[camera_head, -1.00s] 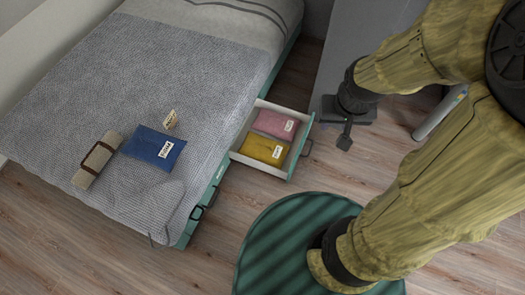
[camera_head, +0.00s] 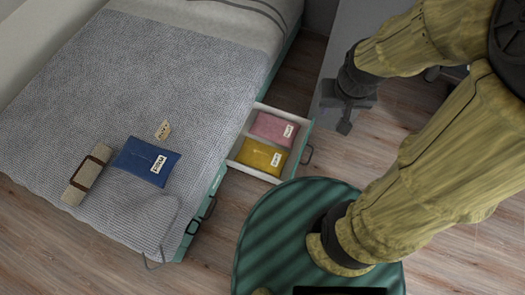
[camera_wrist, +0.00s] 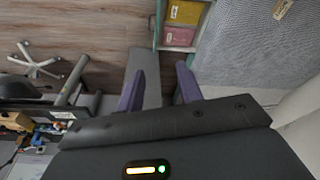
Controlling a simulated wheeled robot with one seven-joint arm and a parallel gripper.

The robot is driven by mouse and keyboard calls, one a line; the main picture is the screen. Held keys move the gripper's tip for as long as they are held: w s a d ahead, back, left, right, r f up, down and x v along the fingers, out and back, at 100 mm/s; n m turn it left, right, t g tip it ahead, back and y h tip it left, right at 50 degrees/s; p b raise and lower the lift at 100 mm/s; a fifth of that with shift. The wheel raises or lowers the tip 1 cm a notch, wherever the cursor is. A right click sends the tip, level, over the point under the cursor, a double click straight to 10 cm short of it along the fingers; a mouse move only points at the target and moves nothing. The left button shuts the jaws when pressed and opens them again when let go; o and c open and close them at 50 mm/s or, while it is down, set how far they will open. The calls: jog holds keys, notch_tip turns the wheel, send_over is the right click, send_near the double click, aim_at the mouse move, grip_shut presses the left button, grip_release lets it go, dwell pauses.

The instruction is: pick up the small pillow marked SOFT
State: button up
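Three small pillows with white tags show in the head view. A blue pillow (camera_head: 146,161) lies on the bed. A pink pillow (camera_head: 271,128) and a yellow pillow (camera_head: 262,156) lie side by side in the open drawer (camera_head: 247,170). The tag lettering is too small for me to tell surely which says SOFT. The wrist view also shows the yellow pillow (camera_wrist: 186,12) and the pink pillow (camera_wrist: 179,35) at its top. My gripper (camera_wrist: 160,88) is open and empty, its purple fingers apart. In the head view my gripper (camera_head: 345,125) hangs right of the drawer, away from all pillows.
The bed (camera_head: 150,75) with a grey knit blanket fills the left. A beige roll with a brown strap (camera_head: 87,175) and a small loose tag (camera_head: 163,129) lie on it. Wood floor (camera_head: 215,255) is free by the drawer. A wheeled chair base (camera_wrist: 35,65) shows at left.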

jog(key=shift+w, duration=0.25)
jog(key=shift+s, duration=0.1)
jog(key=w+a+f+m+y+b, duration=0.1)
jog(key=w+f+m+y+b, duration=0.3)
jog(key=f+b, duration=1.2)
jog(key=w+a+f+m+y+b, duration=0.1)
jog(key=w+f+m+y+b, duration=0.3)
jog(key=f, duration=3.5)
jog(key=w+f+m+t+y+b, duration=0.1)
jog(key=w+f+m+y+b, duration=0.4)
jog(key=w+f+m+b, duration=1)
notch_tip(320, 180, down, 14)
jog(key=w+b, duration=0.1)
jog(key=b, duration=1.2)
jog(key=shift+a+r+m+b, duration=0.15)
jog(key=shift+a+m+b, duration=0.15)
jog(key=shift+a+b, duration=0.1)
